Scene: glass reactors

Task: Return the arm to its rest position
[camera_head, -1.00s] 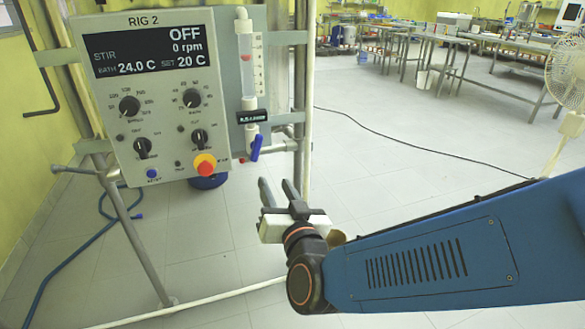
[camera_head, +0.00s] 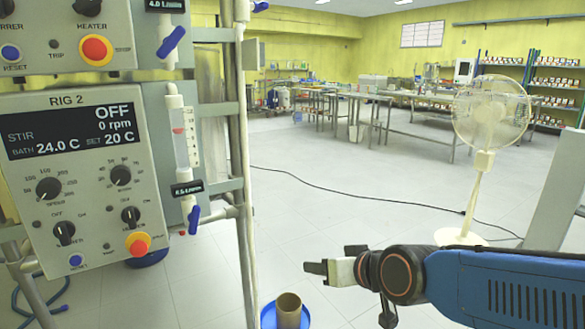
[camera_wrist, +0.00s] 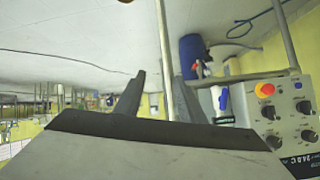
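My gripper (camera_head: 318,266) is at the lower right of centre in the head view, at the end of my blue arm. It points left, toward the rig, and hangs in free air. In the wrist view its two dark fingers (camera_wrist: 160,78) stand apart with nothing between them. The RIG 2 control panel (camera_head: 80,180) is left of the gripper, with a clear gap between them. Its display reads OFF, 0 rpm, bath 24.0 C, set 20 C.
A flowmeter (camera_head: 186,140) with a blue valve handle (camera_head: 193,220) is on the rig frame. A blue bin (camera_head: 268,318) holding a brown tube (camera_head: 289,310) stands below the gripper. A white fan (camera_head: 484,150) stands at right. A black cable (camera_head: 350,187) crosses the mostly open floor.

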